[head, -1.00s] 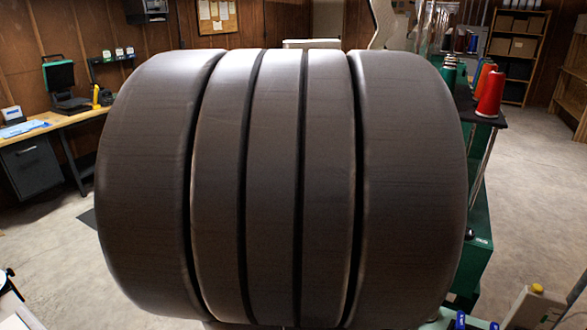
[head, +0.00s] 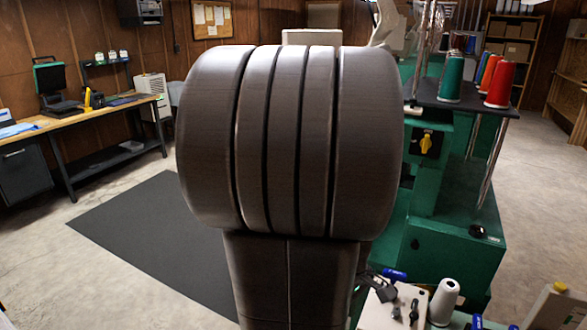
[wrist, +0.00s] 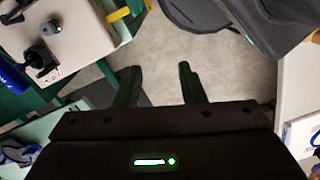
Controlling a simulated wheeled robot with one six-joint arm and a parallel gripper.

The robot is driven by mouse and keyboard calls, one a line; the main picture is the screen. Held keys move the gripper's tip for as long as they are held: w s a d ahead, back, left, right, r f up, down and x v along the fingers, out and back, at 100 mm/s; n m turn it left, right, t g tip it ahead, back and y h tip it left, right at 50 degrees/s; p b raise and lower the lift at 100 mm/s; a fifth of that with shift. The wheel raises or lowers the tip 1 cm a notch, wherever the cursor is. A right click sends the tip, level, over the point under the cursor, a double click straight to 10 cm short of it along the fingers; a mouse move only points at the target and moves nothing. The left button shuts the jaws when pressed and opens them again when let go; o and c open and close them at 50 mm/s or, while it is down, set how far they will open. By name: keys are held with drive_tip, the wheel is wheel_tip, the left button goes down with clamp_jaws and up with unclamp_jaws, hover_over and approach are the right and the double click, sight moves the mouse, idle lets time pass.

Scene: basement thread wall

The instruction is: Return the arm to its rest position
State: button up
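My arm (head: 300,150) fills the middle of the head view as a large dark ribbed joint with a dark link below it. It hides whatever is behind it. My gripper is hidden in the head view. In the wrist view my gripper (wrist: 160,84) has two dark fingers held apart, with bare concrete floor showing between them. Nothing is between the fingers.
A green machine (head: 455,230) with thread cones (head: 501,85) on a dark shelf stands right. A white surface (head: 380,317) with dark tools lies beside my arm; a similar pale surface (wrist: 68,22) shows upper left in the wrist view. A workbench (head: 80,125) stands left.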

drive_tip(key=shift+n+t, duration=0.5)
drive_tip(key=w, duration=0.3)
drive_tip(key=w+b, duration=0.1)
drive_tip(key=w, duration=0.1)
drive_tip(key=shift+w+d+f, duration=0.15)
drive_tip(key=shift+d+f, duration=0.05)
drive_tip(key=shift+d, duration=0.1)
